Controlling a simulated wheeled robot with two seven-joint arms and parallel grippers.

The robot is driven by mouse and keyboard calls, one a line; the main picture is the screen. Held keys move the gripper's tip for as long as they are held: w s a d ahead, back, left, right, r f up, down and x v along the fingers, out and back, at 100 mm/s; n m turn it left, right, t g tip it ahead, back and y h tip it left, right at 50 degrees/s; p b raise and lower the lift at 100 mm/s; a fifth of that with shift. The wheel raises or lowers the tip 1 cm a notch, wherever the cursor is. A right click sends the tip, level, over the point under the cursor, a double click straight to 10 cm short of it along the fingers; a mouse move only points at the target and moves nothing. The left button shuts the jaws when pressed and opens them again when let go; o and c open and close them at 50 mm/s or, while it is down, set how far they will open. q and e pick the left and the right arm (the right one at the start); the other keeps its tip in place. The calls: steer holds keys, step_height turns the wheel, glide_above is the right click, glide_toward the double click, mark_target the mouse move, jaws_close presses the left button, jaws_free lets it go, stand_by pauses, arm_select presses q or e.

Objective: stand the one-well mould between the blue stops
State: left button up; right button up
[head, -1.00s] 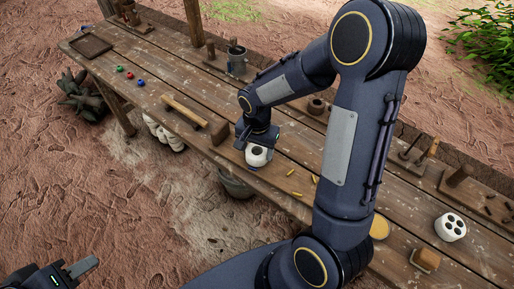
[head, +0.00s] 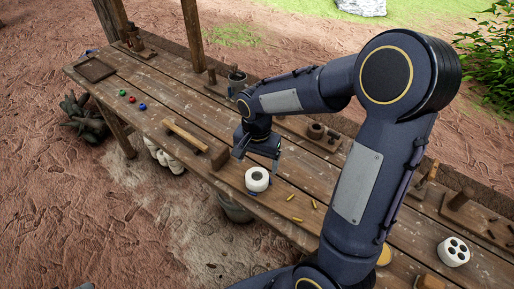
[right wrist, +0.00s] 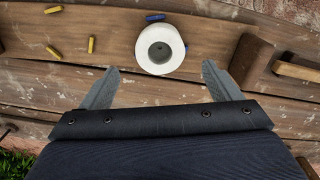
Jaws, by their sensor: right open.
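The one-well mould (head: 257,179), a white round block with a single dark well, stands upright near the bench's front edge. It also shows in the right wrist view (right wrist: 160,49). One blue stop (right wrist: 155,17) shows at its far side there, and a bit of blue shows at its right edge; the mould partly hides the stops. In the head view, blue (head: 251,193) shows at its front foot. My right gripper (head: 258,162) is open and empty, just behind and above the mould, fingers apart from it. Only a grey tip of my left gripper (head: 86,286) shows at the bottom edge.
A brown block (head: 219,158) and a wooden-handled tool (head: 186,135) lie left of the mould. Several yellow pegs (head: 295,220) lie to its right. A white mould with several wells (head: 453,251) stands far right. A bucket (head: 236,208) is below the front edge.

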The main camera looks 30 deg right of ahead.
mark_target(257, 176)
steer(key=s+r+n+t+y, duration=0.2)
steer(key=s+r+n, duration=0.1)
steer(key=s+r, duration=0.6)
steer(key=s+a+n+t+y, duration=0.1)
steer(key=s+a+n+t, duration=0.2)
steer(key=s, duration=0.5)
steer(key=shift+a+r+n+t+y, duration=0.35)
steer(key=shift+a+n, duration=0.25)
steer(key=shift+n, duration=0.8)
